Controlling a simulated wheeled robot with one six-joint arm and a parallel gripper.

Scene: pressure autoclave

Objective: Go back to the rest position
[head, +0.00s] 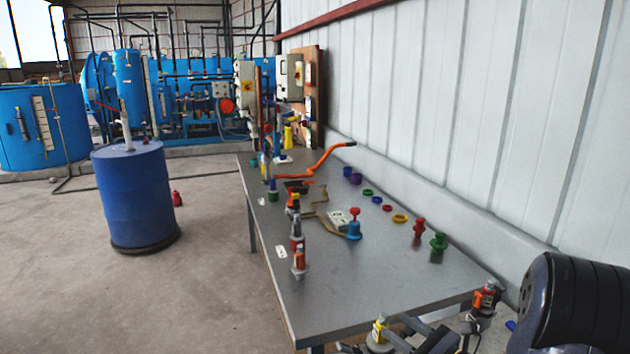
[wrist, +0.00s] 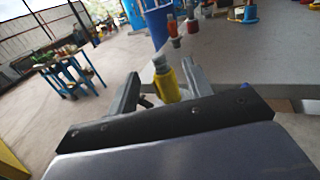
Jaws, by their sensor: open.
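My gripper (head: 425,335) shows partly at the bottom right of the head view, by the near end of the grey metal table (head: 340,290). In the wrist view my gripper (wrist: 162,72) has its two grey fingers apart. A yellow fitting with a grey top (wrist: 167,84) appears between the fingers in that view; I cannot tell whether they touch it. A yellow-and-grey fitting (head: 379,334) also shows beside the gripper in the head view. An orange-and-grey fitting (head: 484,300) stands at the table's near right corner.
Several fittings and coloured rings stand on the table, with a blue valve (head: 354,228) and an orange bent lever (head: 318,160). A white corrugated wall (head: 480,110) runs along the right. A blue drum (head: 133,195) stands left.

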